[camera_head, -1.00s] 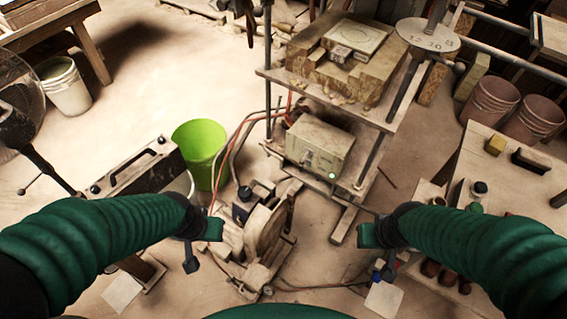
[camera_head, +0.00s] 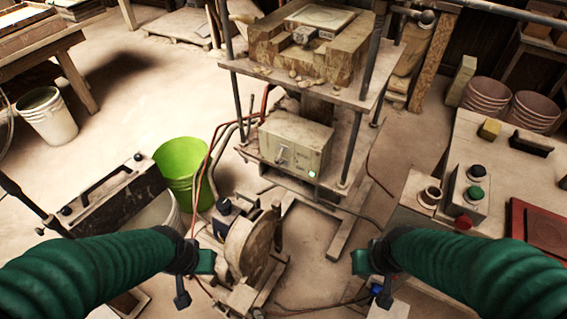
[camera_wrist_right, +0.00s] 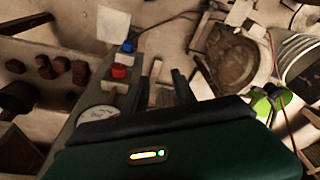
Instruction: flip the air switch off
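A dusty box-shaped control unit (camera_head: 295,143) stands on the lower shelf of the press frame in the head view. The lever's exact position is too small to tell. My left gripper (camera_head: 190,277) is in front of and left of the box, well apart from it; its fingers are unclear. My right gripper (camera_head: 370,275) is to the right and nearer me, also apart. In the right wrist view, the right gripper's dark fingers (camera_wrist_right: 163,85) stand apart with nothing between them.
The press shelf (camera_head: 300,80) with a mould overhangs the box. A green bucket (camera_head: 180,165) stands left. A bench (camera_head: 415,190) with a button box (camera_head: 470,190) stands right.

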